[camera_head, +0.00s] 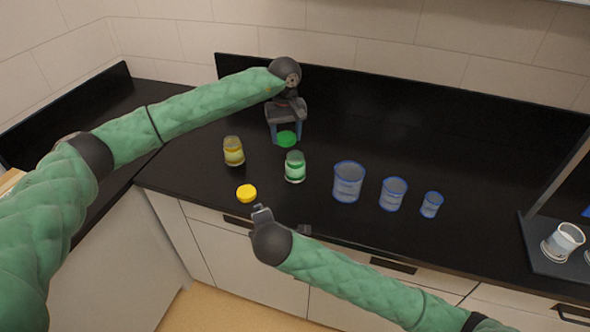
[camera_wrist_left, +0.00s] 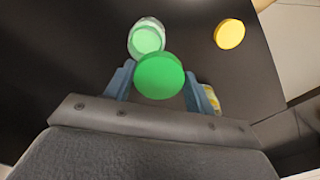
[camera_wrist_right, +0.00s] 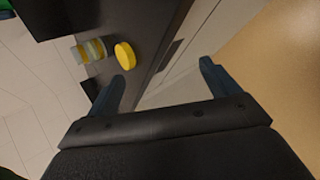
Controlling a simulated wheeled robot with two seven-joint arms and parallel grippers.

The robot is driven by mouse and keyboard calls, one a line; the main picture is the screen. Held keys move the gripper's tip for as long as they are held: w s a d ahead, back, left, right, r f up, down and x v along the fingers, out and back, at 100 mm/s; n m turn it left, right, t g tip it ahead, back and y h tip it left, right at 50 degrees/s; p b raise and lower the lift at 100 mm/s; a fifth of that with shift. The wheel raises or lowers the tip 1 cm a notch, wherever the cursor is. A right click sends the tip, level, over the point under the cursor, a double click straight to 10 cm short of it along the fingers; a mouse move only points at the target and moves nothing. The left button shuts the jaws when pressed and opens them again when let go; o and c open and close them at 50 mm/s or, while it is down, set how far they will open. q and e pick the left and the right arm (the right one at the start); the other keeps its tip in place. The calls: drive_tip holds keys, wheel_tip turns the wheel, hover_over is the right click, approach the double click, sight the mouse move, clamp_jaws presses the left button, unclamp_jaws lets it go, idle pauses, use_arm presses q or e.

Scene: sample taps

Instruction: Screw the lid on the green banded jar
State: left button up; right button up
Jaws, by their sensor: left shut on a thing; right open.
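The green banded jar (camera_head: 295,167) stands upright and open on the black counter; it also shows in the left wrist view (camera_wrist_left: 146,38). My left gripper (camera_head: 286,138) is shut on the green lid (camera_head: 286,139), which shows between its fingers in the left wrist view (camera_wrist_left: 159,76). The lid is held behind the jar and slightly left of it in the head view, apart from it. My right gripper (camera_head: 283,220) is open and empty at the counter's front edge; its spread fingers show in the right wrist view (camera_wrist_right: 168,85).
A yellow banded jar (camera_head: 233,151) stands left of the green one. A yellow lid (camera_head: 246,193) lies near the front edge. Three blue-rimmed cups (camera_head: 348,182) stand to the right. A dark stand with a white cup (camera_head: 562,242) is at far right.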

use_arm(q)
drive_tip(key=shift+d+r, duration=0.15)
drive_tip(key=shift+d, duration=0.2)
use_arm(e)
drive_tip(key=w+r+n+t, duration=0.1)
drive_tip(key=w+n, duration=0.1)
drive_tip(key=n, duration=0.1)
use_arm(q)
drive_tip(key=shift+d+r, duration=0.1)
drive_tip(key=shift+d, duration=0.1)
drive_tip(key=shift+d+r+m+p, duration=0.25)
drive_tip(key=shift+d+m+p, duration=0.3)
drive_tip(key=shift+d, duration=0.25)
use_arm(e)
drive_tip(key=n+t+h, duration=0.2)
drive_tip(key=n+t, duration=0.1)
drive_tip(key=n, duration=0.7)
approach(295, 168)
drive_tip(key=shift+w+a+f, duration=0.1)
drive_tip(key=shift+a+f, duration=0.35)
drive_tip(key=shift+f, duration=0.2)
use_arm(q)
drive_tip(key=shift+s, duration=0.1)
use_arm(e)
drive_tip(key=shift+w+d+r+t, duration=0.15)
drive_tip(key=shift+w+d+t, duration=0.2)
drive_tip(key=shift+d, duration=0.1)
drive_tip(key=x, duration=1.2)
